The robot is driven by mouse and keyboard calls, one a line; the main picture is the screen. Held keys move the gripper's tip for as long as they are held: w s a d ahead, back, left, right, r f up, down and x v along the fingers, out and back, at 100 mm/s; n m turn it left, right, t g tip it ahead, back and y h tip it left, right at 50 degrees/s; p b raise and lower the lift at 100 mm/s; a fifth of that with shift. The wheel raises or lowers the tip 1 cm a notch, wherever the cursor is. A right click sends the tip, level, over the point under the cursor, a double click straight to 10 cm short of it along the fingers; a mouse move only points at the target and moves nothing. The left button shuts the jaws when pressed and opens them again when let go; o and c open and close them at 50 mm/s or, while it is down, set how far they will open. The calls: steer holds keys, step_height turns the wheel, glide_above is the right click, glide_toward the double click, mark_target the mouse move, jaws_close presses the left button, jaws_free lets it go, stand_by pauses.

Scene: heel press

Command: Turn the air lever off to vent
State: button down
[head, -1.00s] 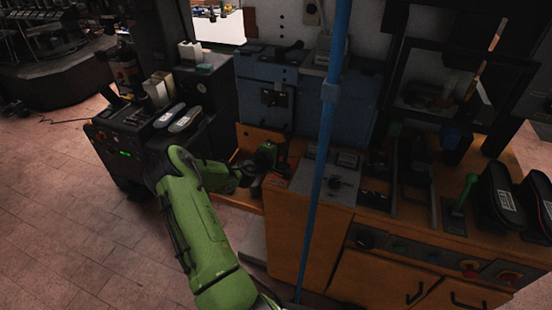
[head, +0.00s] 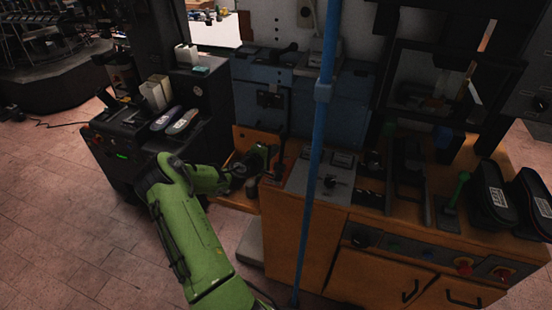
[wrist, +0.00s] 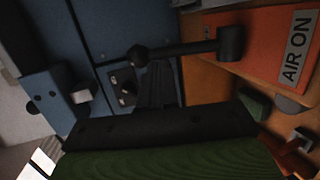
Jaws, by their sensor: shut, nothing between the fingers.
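The air lever (wrist: 190,48) is a dark bar in the wrist view, with a round knob at its left end and a thick dark hub at its right end over an orange panel (wrist: 262,30). An "AIR ON" label (wrist: 296,47) is on that panel, right of the hub. My gripper (wrist: 157,75) is shut and empty, its dark fingers just below the bar near the knob; I cannot tell whether they touch. In the head view my gripper (head: 266,161) is at the left end of the wooden bench, where the lever is small and dark.
The blue cabinet (head: 262,100) stands behind the gripper. A blue upright pole (head: 314,150) rises in front of the bench (head: 290,235). The black machine with shoe soles (head: 125,140) stands to the left. The tiled floor (head: 60,220) at left is clear.

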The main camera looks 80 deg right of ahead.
steer(key=r+v, duration=0.1)
steer(key=v, duration=1)
steer(key=shift+s+a, duration=0.1)
steer(key=w+a+r+m+t+y, duration=0.1)
steer(key=w+a+r+t+y, duration=0.2)
steer(key=a, duration=0.5)
steer(key=w+a+r+m+t+y, duration=0.1)
steer(key=w+a+r+t+y, duration=0.15)
steer(key=w+a, duration=0.45)
steer(key=w+a+r+m+t+y, duration=0.1)
steer(key=w+a+r+t+y, duration=0.15)
steer(key=a, duration=0.75)
steer(key=s+a+r+n+y, duration=0.2)
steer(key=s+a, duration=0.1)
steer(key=a, duration=0.5)
steer(key=s+a+r+n+t+y, duration=0.1)
steer(key=s+a+r+n+y, duration=0.1)
steer(key=a, duration=0.5)
steer(key=s+a+r+n+t+y, duration=0.1)
steer(key=s+a+r+y, duration=0.1)
steer(key=s+a, duration=0.4)
steer(key=a+r, duration=0.1)
steer(key=a, duration=0.1)
steer(key=shift+a+r+n, duration=0.15)
steer(key=shift+a+n, duration=0.2)
steer(key=shift+n, duration=0.05)
